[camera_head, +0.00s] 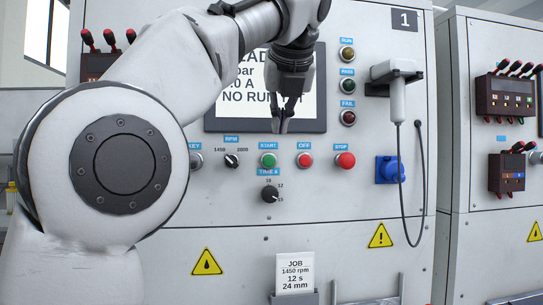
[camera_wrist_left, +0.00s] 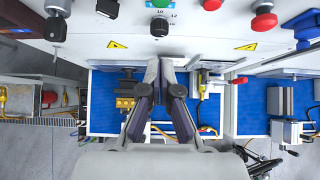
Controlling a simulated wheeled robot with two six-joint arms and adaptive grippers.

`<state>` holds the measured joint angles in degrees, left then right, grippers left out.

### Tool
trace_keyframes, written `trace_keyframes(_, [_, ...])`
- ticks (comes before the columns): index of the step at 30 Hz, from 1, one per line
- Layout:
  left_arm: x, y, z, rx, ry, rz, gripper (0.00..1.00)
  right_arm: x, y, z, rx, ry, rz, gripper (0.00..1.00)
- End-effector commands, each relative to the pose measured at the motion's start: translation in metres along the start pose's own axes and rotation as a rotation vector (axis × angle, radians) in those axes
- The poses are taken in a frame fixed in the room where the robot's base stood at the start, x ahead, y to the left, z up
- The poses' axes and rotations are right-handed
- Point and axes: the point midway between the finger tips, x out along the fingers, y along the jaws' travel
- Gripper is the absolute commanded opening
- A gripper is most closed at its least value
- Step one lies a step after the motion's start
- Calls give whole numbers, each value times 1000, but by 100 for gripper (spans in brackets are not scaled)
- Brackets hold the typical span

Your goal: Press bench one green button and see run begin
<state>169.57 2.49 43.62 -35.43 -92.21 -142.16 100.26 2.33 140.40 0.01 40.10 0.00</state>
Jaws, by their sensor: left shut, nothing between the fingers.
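Bench one's panel (camera_head: 230,200) bears the number 1. Its green START button (camera_head: 268,160) sits in the control row; a green button (camera_wrist_left: 160,4) also shows at the top of the left wrist view. My left gripper (camera_head: 282,128) is shut and empty, pointing down in front of the screen's lower edge, just above and right of START. Its fingertips (camera_wrist_left: 164,62) also show in the wrist view, apart from the green button in the picture. The screen (camera_head: 314,112), partly hidden by my arm, shows "NO RUN". The RUN lamp (camera_head: 347,54) looks amber; whether it is lit is unclear. My right gripper is out of view.
A red OFF button (camera_head: 305,160) and a red STOP button (camera_head: 345,160) lie right of START. The RPM knob (camera_head: 231,160) is left, the time knob (camera_head: 269,194) below. A white handheld device (camera_head: 397,100) hangs at right with a cable. A job card (camera_head: 295,272) stands below.

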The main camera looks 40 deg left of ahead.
Motion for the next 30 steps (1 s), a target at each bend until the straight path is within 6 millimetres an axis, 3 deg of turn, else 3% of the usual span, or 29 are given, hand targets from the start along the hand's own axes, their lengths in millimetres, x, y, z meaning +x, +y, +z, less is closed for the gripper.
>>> trace_keyframes(6, [44,0,-2,2,5,1,0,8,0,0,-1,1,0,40])
trace_keyframes(13, [93,1,-1,2,6,1,0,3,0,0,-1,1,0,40])
trace_keyframes(15, [91,0,17,1,5,1,0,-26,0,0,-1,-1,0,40])
trace_keyframes(19, [105,0,26,3,5,1,0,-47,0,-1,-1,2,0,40])
trace_keyframes(30, [120,0,27,1,1,-1,0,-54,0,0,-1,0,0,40])
